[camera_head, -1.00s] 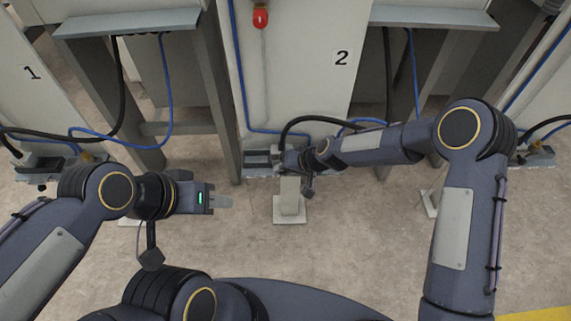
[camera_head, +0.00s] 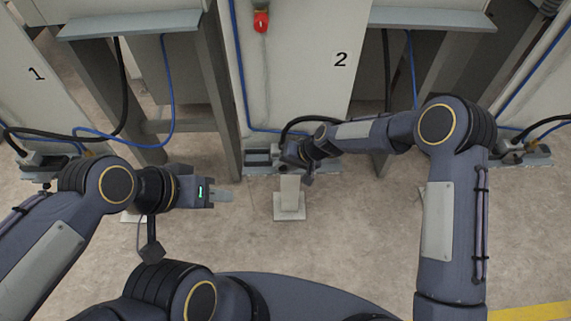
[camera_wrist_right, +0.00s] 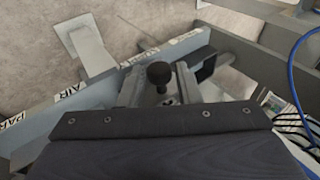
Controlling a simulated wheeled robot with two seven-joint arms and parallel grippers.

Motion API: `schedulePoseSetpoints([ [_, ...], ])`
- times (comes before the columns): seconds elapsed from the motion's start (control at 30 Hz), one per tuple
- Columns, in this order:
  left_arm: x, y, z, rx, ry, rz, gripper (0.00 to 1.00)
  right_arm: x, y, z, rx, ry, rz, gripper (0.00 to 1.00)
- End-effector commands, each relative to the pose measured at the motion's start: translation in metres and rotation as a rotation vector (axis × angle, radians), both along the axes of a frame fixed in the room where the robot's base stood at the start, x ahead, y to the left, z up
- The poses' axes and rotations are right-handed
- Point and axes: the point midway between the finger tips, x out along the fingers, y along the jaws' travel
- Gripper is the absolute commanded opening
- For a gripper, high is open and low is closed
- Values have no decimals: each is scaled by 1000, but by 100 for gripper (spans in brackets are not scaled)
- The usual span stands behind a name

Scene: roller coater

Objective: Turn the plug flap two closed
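The unit marked 2 (camera_head: 340,60) has a low socket box (camera_head: 258,157) on its bottom rail. My right gripper (camera_wrist_right: 160,86) is at this box; in the head view its wrist hides the fingertips. In the right wrist view two grey finger-like parts stand apart, with a black round knob (camera_wrist_right: 159,73) between them. A dark rectangular frame (camera_wrist_right: 207,66) stands just to their right. I cannot tell which part is the plug flap or its angle. My left gripper (camera_head: 222,196) hangs in free space left of the grey foot post; its finger gap cannot be made out.
A grey foot post (camera_head: 289,200) stands on the floor below the right wrist. Black and blue cables (camera_head: 243,90) run down the unit. A labelled rail (camera_wrist_right: 75,95) crosses the right wrist view. Open floor lies in front of the units.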

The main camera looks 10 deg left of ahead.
Motion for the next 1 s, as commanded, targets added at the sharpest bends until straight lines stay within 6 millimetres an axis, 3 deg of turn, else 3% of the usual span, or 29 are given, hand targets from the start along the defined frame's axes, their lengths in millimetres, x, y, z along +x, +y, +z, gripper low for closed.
schedulePoseSetpoints([
  [0.27,0,0,0,0,0,0,36,0,-1,2,0,-1,-1,30],
  [0.7,0,0,5,0,0,0,36,-2,-39,55,0,-2,-1,30],
  [1.0,0,0,5,0,0,0,36,-4,-45,64,0,0,0,30],
])
